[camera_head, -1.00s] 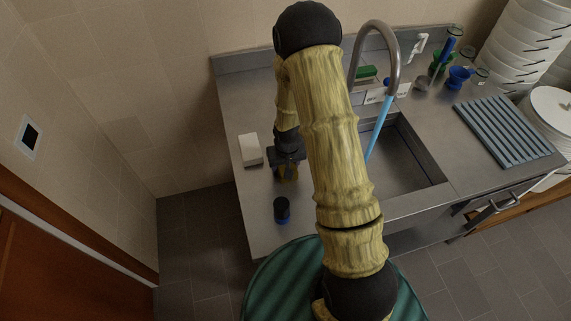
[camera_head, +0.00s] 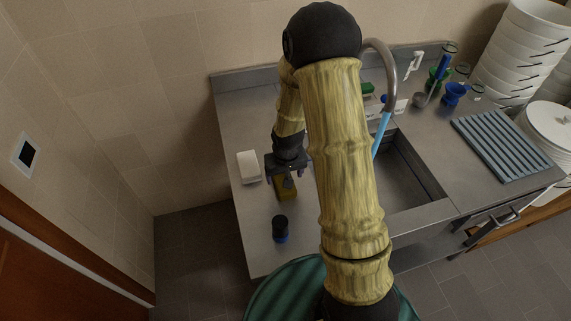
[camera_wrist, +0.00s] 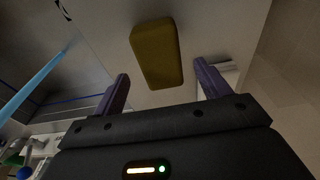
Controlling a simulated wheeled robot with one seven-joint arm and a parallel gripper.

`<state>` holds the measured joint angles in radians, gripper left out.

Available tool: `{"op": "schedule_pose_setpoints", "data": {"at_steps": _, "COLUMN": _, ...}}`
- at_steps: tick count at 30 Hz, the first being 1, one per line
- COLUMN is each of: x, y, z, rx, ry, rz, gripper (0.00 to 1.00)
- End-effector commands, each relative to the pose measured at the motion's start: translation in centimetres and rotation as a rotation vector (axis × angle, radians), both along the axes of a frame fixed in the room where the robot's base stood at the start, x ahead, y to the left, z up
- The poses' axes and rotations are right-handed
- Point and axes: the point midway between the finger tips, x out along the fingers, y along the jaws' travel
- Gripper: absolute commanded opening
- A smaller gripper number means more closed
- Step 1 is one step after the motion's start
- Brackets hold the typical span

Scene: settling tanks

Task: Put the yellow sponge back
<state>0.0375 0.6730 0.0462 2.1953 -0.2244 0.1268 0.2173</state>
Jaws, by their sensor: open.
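The yellow sponge (camera_head: 285,188) lies on the steel counter left of the sink, between the white block and the dark cup. In the wrist view the sponge (camera_wrist: 157,53) lies flat, its long side running away from the gripper. My gripper (camera_head: 287,170) is just behind and above it. In the wrist view the two purple fingers of my gripper (camera_wrist: 161,76) are spread apart with nothing between them. The sponge is ahead of the fingertips, apart from them.
A white block (camera_head: 248,167) and a dark cup with a blue base (camera_head: 280,230) stand near the sponge. The sink (camera_head: 408,185) with a tall tap (camera_head: 391,72) and blue stream is to the right. A ribbed mat (camera_head: 502,143) lies at right.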

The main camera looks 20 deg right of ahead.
Motion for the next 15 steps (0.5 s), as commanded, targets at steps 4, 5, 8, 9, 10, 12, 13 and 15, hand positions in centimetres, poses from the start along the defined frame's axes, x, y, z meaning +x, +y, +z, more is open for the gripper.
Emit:
{"op": "schedule_pose_setpoints", "data": {"at_steps": 4, "x": -0.2, "y": 0.0, "z": 2.3, "rx": 0.0, "ry": -0.005, "rz": 0.0, "gripper": 0.76}}
{"op": "schedule_pose_setpoints", "data": {"at_steps": 5, "x": -0.3, "y": 0.0, "z": 2.7, "rx": 0.0, "ry": -0.005, "rz": -0.001, "gripper": 0.76}}
{"op": "schedule_pose_setpoints", "data": {"at_steps": 8, "x": -0.6, "y": 0.0, "z": 4.2, "rx": 0.0, "ry": -0.003, "rz": -0.002, "gripper": 0.76}}
{"op": "schedule_pose_setpoints", "data": {"at_steps": 9, "x": -0.6, "y": 0.0, "z": 4.7, "rx": 0.0, "ry": -0.004, "rz": -0.001, "gripper": 0.76}}
{"op": "schedule_pose_setpoints", "data": {"at_steps": 10, "x": -0.7, "y": 0.0, "z": 5.1, "rx": 0.0, "ry": -0.003, "rz": -0.001, "gripper": 0.76}}
{"op": "schedule_pose_setpoints", "data": {"at_steps": 12, "x": -0.8, "y": 0.0, "z": 5.9, "rx": 0.0, "ry": -0.003, "rz": 0.0, "gripper": 0.76}}
{"op": "schedule_pose_setpoints", "data": {"at_steps": 13, "x": -0.9, "y": 0.0, "z": 6.1, "rx": 0.0, "ry": -0.002, "rz": 0.0, "gripper": 0.76}}
{"op": "schedule_pose_setpoints", "data": {"at_steps": 15, "x": -1.0, "y": 0.0, "z": 6.5, "rx": 0.0, "ry": -0.001, "rz": 0.0, "gripper": 0.76}}
